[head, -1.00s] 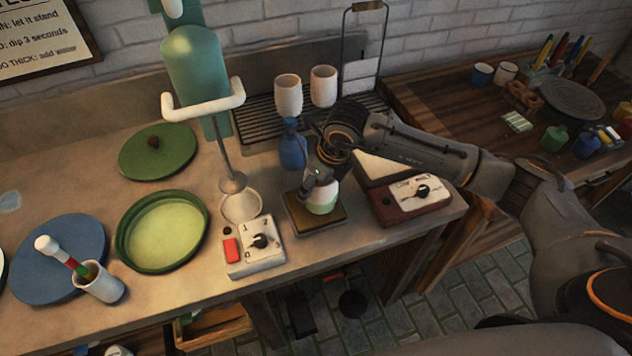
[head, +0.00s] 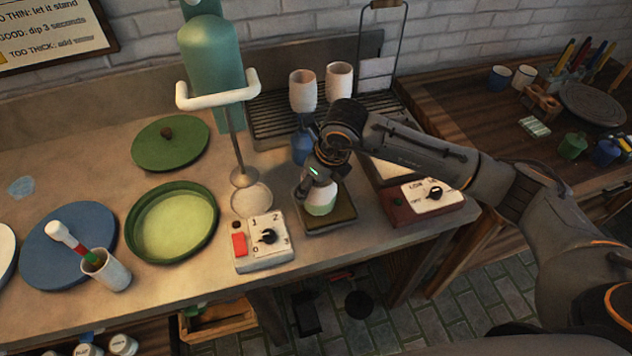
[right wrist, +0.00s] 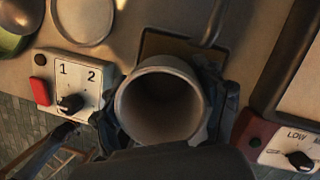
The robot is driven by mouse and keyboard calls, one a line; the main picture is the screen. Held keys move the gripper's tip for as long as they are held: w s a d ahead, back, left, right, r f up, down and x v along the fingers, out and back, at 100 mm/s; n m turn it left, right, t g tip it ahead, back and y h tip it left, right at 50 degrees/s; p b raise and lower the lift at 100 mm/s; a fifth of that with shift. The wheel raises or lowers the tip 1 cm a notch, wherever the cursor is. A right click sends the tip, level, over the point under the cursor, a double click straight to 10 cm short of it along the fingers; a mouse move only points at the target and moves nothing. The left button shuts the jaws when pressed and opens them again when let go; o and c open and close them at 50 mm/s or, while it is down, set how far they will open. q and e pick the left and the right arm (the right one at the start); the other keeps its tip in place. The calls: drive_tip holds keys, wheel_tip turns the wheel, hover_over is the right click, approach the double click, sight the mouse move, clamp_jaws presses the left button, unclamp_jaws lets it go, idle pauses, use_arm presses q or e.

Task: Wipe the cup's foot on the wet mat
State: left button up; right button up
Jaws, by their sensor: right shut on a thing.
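The cup (head: 321,204) is pale, with a light green band on its lower part. My right gripper (head: 318,184) is shut on it and holds it over the dark square wet mat (head: 334,222). In the right wrist view I look down into the cup's open mouth (right wrist: 160,103), with gripper fingers on both sides and part of the mat (right wrist: 154,45) behind it. The cup's foot is at or just above the mat; I cannot tell whether it touches. My left gripper is not in view.
A white dial box (head: 263,243) stands left of the mat and a red-brown dial box (head: 400,207) right of it. A green glaze basin (head: 172,224) is further left. Two pale cups (head: 303,90) stand on the rack behind. A blue bottle (head: 301,147) is close behind the gripper.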

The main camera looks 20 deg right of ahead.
sight(329, 180)
drive_tip(key=shift+w+d+r+b, duration=0.15)
drive_tip(key=shift+d+b, duration=0.3)
drive_tip(key=shift+d, duration=1.1)
drive_tip(key=shift+a, duration=0.2)
drive_tip(key=shift+a+f+b, duration=0.2)
drive_tip(key=shift+a+b, duration=0.45)
drive_tip(key=shift+a, duration=0.8)
drive_tip(key=shift+s+d+f, duration=0.1)
drive_tip(key=shift+s+d, duration=0.05)
drive_tip(key=shift+s, duration=0.05)
drive_tip(key=shift+d, duration=0.35)
drive_tip(key=shift+d+b, duration=0.5)
drive_tip(key=shift+d, duration=0.7)
drive_tip(key=shift+w+a, duration=0.1)
